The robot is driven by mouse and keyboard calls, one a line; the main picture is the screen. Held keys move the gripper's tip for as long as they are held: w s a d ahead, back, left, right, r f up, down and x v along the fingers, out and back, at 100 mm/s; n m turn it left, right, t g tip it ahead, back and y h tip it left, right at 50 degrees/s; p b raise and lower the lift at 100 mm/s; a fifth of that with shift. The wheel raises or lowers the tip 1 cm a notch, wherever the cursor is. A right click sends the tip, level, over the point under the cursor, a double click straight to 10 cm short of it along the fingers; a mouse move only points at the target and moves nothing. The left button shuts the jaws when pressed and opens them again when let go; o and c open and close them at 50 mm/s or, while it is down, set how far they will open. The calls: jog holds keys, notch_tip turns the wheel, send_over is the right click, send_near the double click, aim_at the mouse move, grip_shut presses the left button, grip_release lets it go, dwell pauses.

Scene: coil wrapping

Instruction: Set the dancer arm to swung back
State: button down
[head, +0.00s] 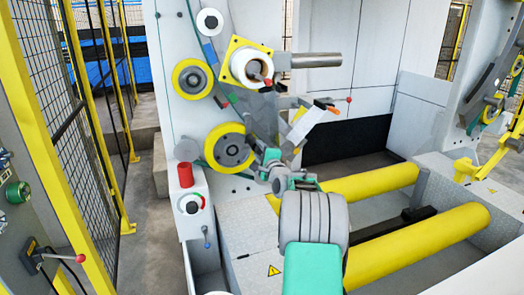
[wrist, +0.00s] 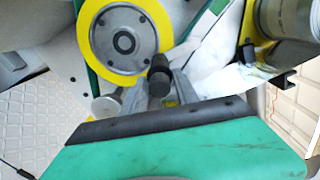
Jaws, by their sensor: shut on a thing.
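A large yellow-rimmed roller with a grey hub (head: 230,147) sits on the front of the white machine column, and it fills the upper left of the wrist view (wrist: 124,40). The dancer arm's black handle (wrist: 158,72) stands out just in front of this roller's lower right edge. My gripper (head: 272,165) is at the roller's lower right, shut on the handle. My green gripper housing with its dark edge covers the lower wrist view, and the fingertips are partly hidden. The rest of the dancer arm is hard to make out behind my gripper.
A second yellow roller (head: 193,78) and a yellow-plated spool (head: 250,65) sit above. A small box with a red button (head: 185,174) stands left of my gripper. Thick yellow floor rollers (head: 420,245) lie at right. A yellow mesh fence (head: 105,90) stands at left.

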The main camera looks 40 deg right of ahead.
jog(key=shift+a+f, duration=0.1)
jog(key=shift+f, duration=0.1)
jog(key=c, duration=1.2)
grip_release()
jog(key=shift+r, duration=0.1)
jog(key=shift+o, duration=0.2)
jog(key=b+v, duration=0.1)
jog(key=v, duration=0.6)
jog(key=shift+s, duration=0.35)
jog(key=shift+a, duration=0.15)
